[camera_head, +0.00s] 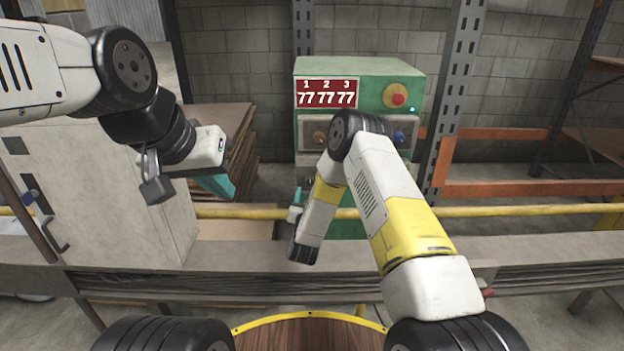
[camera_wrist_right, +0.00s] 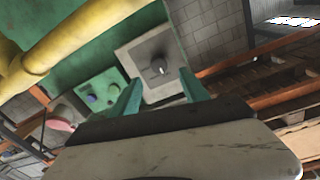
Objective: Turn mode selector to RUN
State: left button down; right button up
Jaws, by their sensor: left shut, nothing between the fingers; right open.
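A grey round knob (camera_wrist_right: 160,68) with a pale pointer mark sits on a light grey square plate (camera_wrist_right: 135,52) on the green machine (camera_head: 352,72); it looks like the mode selector, but no label is readable. In the right wrist view my right gripper (camera_wrist_right: 160,94) is open, its teal fingers apart on either side of the plate's near part. The knob lies beyond the fingertips and is not gripped. In the head view this gripper (camera_head: 297,195) is low before the machine, and my forearm hides much of the panel. My left gripper (camera_head: 216,187) is shut and empty, left of the machine.
The machine carries a red display (camera_head: 326,93) reading 77 77 77, a red button (camera_head: 397,95) and a blue knob (camera_head: 400,136). A yellow rail (camera_head: 500,210) crosses before it. A grey cabinet (camera_head: 110,200) and stacked boards (camera_head: 238,150) stand left.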

aim_at(310, 182)
jog(key=w, duration=0.6)
jog(key=shift+w+d, duration=0.2)
jog(key=shift+w, duration=0.2)
grip_shut()
